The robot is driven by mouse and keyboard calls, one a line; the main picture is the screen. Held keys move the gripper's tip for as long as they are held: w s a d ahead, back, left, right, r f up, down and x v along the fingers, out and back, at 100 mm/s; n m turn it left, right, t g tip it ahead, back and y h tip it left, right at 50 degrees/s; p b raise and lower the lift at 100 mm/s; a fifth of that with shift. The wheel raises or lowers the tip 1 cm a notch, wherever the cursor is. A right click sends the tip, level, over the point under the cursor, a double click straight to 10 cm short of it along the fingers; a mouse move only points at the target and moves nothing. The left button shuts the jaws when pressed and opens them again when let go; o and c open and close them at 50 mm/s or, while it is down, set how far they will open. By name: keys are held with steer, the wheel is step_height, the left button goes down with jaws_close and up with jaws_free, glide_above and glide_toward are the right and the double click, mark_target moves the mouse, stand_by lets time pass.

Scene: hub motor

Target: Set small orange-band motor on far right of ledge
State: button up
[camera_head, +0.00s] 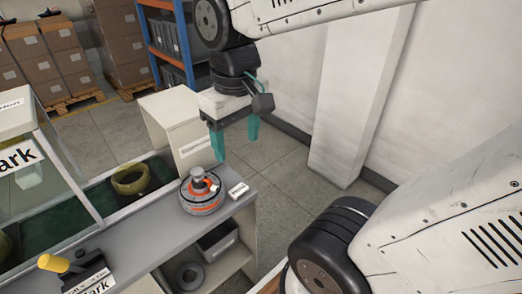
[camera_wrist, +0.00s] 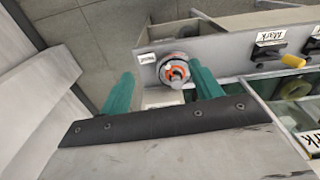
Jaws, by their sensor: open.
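The small orange-band motor (camera_head: 202,191) is a silver disc with an orange ring and a grey shaft on top. It stands upright at the right end of the grey ledge (camera_head: 135,228), next to a small white label (camera_head: 238,190). In the wrist view the motor (camera_wrist: 174,70) shows between the fingers, farther off. My gripper (camera_head: 236,150) has teal fingers spread open with nothing between them. It hangs above and beyond the motor in the head view, apart from it. The wrist view shows both fingertips of my gripper (camera_wrist: 160,78).
A marking device with a yellow knob (camera_head: 53,263) stands on the ledge at left. An olive ring (camera_head: 131,179) lies in the green-floored enclosure behind. A grey bin (camera_head: 217,240) and dark ring (camera_head: 189,275) sit on the shelf below. A white pillar (camera_head: 358,100) stands right.

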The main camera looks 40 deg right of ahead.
steer(key=s, duration=0.6)
steer(key=shift+s+d+m+t, duration=0.2)
steer(key=shift+d+m+t, duration=0.05)
steer(key=shift+m+t, duration=0.05)
stand_by(0.9)
